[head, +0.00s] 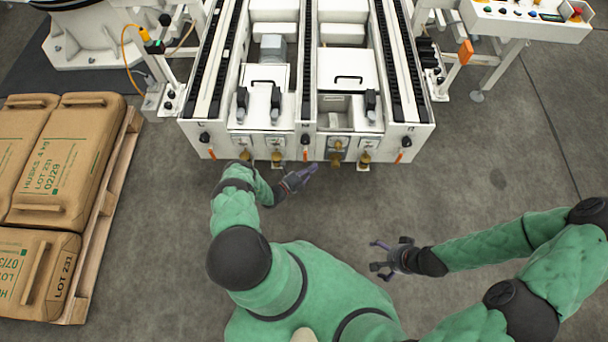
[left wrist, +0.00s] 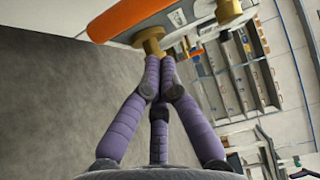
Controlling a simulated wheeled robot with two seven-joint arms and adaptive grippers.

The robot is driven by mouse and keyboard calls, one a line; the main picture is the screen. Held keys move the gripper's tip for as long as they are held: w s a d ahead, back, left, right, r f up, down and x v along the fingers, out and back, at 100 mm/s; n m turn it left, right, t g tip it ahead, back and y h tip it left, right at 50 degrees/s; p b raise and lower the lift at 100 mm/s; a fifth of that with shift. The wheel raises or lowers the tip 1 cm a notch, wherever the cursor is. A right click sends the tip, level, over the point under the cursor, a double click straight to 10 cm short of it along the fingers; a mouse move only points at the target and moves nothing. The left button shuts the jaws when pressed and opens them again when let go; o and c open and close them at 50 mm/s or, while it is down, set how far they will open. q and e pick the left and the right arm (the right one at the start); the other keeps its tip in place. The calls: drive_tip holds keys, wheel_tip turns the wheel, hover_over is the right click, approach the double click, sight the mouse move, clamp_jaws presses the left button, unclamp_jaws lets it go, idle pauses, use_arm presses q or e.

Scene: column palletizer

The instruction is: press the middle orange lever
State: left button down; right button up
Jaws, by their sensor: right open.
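Several small orange levers stand along the front face of the white conveyor frame. The middle orange lever (head: 306,154) is on the central post, between brass fittings. My left gripper (head: 312,169) is just in front of and below it in the head view. In the left wrist view an orange lever (left wrist: 128,17) looms large at the top, beside a brass fitting (left wrist: 150,40). The purple fingers of the left gripper (left wrist: 162,72) are brought together with nothing between them; their tips overlap the fitting's lower end, and contact cannot be told. My right gripper (head: 384,258) is open and empty over the floor.
A pallet (head: 103,210) with brown sacks (head: 75,150) is at the left. Other orange levers are at the left (head: 211,154) and right (head: 400,156) ends of the frame. A control panel (head: 525,17) is at upper right. The grey floor (head: 480,150) at right is clear.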

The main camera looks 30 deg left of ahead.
sight(305, 157)
use_arm(q)
drive_tip(key=shift+w+a+b, duration=0.2)
drive_tip(key=shift+a+b, duration=0.05)
drive_tip(key=shift+a, duration=0.5)
drive_tip(key=shift+w+a+b, duration=0.2)
drive_tip(key=shift+a+b, duration=0.05)
drive_tip(key=shift+a, duration=0.5)
